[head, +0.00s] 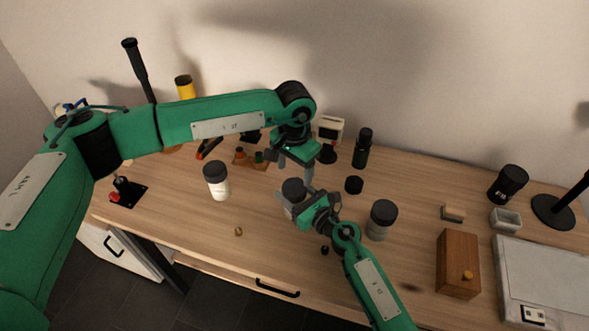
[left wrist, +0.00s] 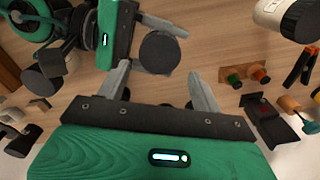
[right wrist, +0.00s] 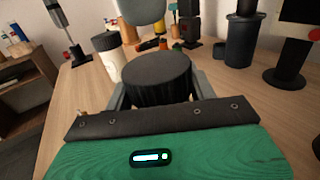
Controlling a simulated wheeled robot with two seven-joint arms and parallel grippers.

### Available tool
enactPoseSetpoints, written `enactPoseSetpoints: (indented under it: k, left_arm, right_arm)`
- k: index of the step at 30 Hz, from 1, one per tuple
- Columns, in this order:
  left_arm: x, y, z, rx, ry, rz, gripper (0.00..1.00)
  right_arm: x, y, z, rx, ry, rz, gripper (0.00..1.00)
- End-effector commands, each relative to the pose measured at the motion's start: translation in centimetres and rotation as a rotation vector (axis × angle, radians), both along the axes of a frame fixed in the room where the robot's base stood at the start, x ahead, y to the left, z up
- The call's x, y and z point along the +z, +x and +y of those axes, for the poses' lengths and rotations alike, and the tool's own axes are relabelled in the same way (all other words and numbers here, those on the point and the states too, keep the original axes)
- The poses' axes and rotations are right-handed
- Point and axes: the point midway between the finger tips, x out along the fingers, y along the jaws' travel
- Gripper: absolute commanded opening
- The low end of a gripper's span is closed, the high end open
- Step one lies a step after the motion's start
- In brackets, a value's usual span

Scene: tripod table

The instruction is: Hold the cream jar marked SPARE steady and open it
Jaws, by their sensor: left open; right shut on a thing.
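A jar with a ribbed black lid (head: 292,187) stands in the middle of the table; its grey-looking body (head: 287,208) is mostly hidden, and I cannot read a mark on it. My right gripper (head: 295,203) is shut around this jar from the front. The lid fills the space between its fingers in the right wrist view (right wrist: 158,72). My left gripper (head: 296,172) is open, pointing down just above the lid.
A white jar with a black lid (head: 218,184) stands to the left, a grey lidded jar (head: 380,222) to the right. A short black cylinder (head: 354,185) and a black bottle (head: 362,148) stand behind. A wooden box (head: 458,264) is at right. The front left table is mostly clear.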

Motion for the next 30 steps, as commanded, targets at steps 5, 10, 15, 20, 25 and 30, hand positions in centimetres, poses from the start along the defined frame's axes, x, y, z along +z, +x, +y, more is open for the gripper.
enactPoseSetpoints:
  k: [5, 10, 15, 20, 25, 30]
  left_arm:
    - [-3.0, -0.1, 0.0, 0.001, 0.001, 0.003, 0.66]
    - [-5.4, 0.0, 0.0, 0.002, 0.001, 0.002, 0.66]
    - [-6.8, 0.0, 0.1, 0.003, 0.001, 0.002, 0.66]
    - [-7.1, 0.0, 0.1, 0.003, 0.001, 0.000, 0.66]
    - [-7.1, 0.0, 0.0, 0.003, 0.001, 0.000, 0.64]
    - [-7.0, 0.0, 0.1, 0.003, 0.001, 0.000, 0.31]
  right_arm:
    - [0.0, 0.0, 0.0, 0.000, 0.000, 0.000, 0.00]
    - [0.0, 0.0, 0.0, 0.000, 0.000, 0.000, 0.00]
    - [0.0, 0.0, 0.0, 0.000, 0.000, 0.000, 0.00]
    - [0.0, 0.0, 0.0, 0.000, 0.000, 0.000, 0.00]
    - [0.0, 0.0, 0.0, 0.000, 0.000, 0.000, 0.00]
    - [0.0, 0.0, 0.0, 0.000, 0.000, 0.000, 0.00]
